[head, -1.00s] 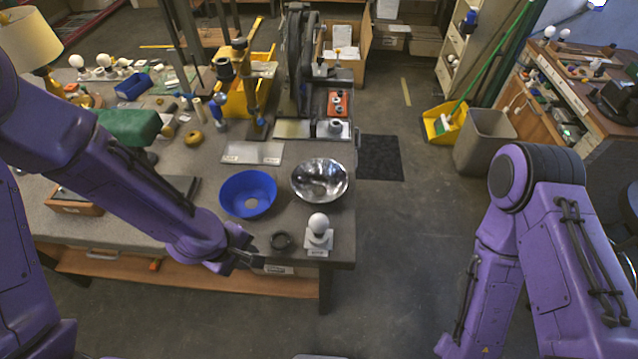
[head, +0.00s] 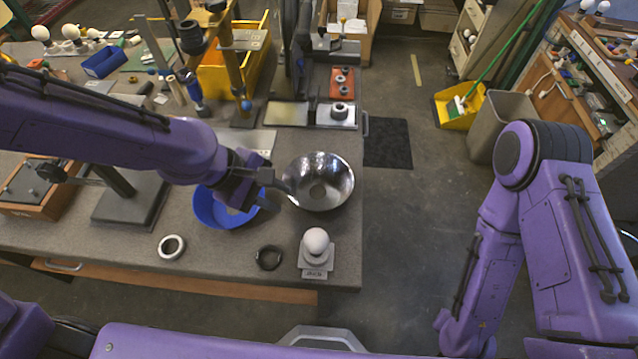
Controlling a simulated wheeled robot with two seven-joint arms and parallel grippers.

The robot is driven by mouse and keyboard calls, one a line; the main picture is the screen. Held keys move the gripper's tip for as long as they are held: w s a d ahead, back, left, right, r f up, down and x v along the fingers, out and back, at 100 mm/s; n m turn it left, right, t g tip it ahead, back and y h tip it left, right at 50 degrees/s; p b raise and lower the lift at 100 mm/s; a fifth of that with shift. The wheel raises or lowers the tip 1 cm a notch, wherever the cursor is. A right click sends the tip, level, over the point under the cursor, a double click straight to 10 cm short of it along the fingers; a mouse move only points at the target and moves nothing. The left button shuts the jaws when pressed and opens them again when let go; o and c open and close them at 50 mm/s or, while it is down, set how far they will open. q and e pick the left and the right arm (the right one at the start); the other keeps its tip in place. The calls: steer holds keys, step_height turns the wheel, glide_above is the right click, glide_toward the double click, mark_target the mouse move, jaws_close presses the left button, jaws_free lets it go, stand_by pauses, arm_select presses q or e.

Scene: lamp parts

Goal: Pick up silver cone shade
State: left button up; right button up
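The silver cone shade (head: 318,185) is a shiny metal bowl shape lying with its wide opening up near the table's right edge. My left gripper (head: 279,190) reaches in from the left, with its dark fingers apart at the shade's left rim. Whether a finger touches the rim is unclear. The gripper covers part of the blue shade (head: 212,211), which lies left of and slightly in front of the silver one. My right arm hangs at the right, and its gripper is out of view.
A white bulb on a square base (head: 316,254), a black ring (head: 269,257) and a white ring (head: 171,247) stand at the table's front. A silver block (head: 338,113) lies behind the shade. Open floor lies right of the table.

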arm_select(q)
steer(key=x, duration=0.2)
steer(key=b+x, duration=0.1)
steer(key=x, duration=0.2)
steer(key=shift+w+a+f, duration=0.15)
steer(key=shift+w+f, duration=0.2)
steer(key=shift+f, duration=0.05)
steer(key=x, duration=0.5)
steer(key=shift+w+d+f+b, duration=0.2)
steer(key=shift+w+b, duration=0.15)
steer(key=shift+s+r, duration=0.1)
jaws_close()
